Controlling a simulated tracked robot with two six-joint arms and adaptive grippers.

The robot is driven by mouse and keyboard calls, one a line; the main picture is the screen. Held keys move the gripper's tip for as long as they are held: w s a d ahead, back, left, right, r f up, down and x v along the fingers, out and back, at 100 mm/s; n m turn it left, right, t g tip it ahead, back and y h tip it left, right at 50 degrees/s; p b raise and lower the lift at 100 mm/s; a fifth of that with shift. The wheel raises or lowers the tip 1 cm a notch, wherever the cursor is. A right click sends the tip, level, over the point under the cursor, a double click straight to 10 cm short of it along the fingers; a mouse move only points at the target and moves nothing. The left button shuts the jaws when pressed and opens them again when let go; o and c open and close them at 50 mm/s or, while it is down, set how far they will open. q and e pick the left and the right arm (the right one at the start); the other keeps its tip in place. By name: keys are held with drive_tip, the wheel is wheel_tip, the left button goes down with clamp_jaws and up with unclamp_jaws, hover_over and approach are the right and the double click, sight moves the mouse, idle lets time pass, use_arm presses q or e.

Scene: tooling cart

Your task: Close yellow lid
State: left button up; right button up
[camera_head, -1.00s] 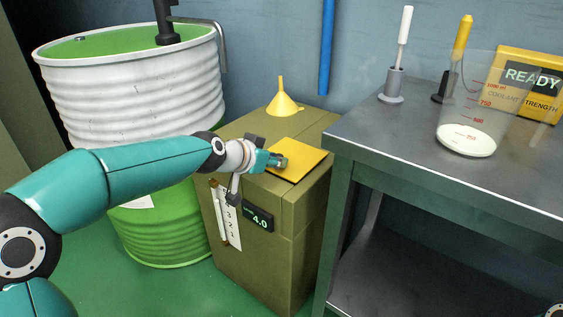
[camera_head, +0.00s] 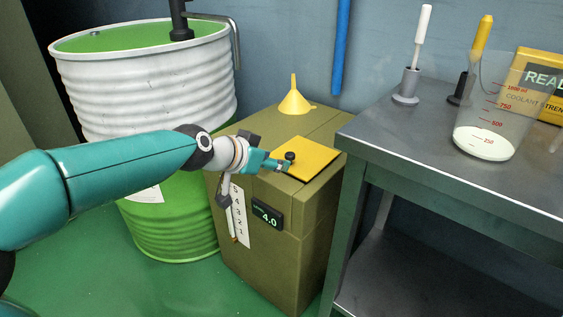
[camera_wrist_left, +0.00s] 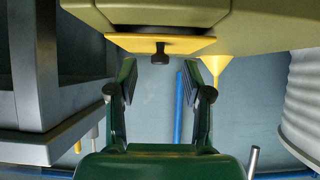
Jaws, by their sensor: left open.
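The yellow lid (camera_head: 312,158) lies flat on top of the olive tank (camera_head: 322,205), at its front part. A black knob (camera_head: 289,156) stands up from the lid near its left side. My left gripper (camera_head: 281,166) is at the lid's left edge, beside the knob. In the left wrist view, which is upside down, my left gripper (camera_wrist_left: 160,82) has its two fingers spread apart with nothing between them. There the knob (camera_wrist_left: 160,54) and the lid (camera_wrist_left: 190,45) lie beyond the fingertips, apart from them. My right gripper is out of view.
A yellow funnel (camera_head: 294,102) stands on the tank behind the lid. A white and green drum (camera_head: 150,85) stands at left. A grey metal cart (camera_head: 440,150) stands close at right, bearing a clear beaker (camera_head: 490,120). A 4.0 display (camera_head: 267,215) is on the tank's front.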

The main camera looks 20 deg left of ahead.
use_arm(q)
drive_tip(key=v, duration=0.6)
drive_tip(key=shift+r, duration=0.2)
drive_tip(key=shift+s, duration=0.15)
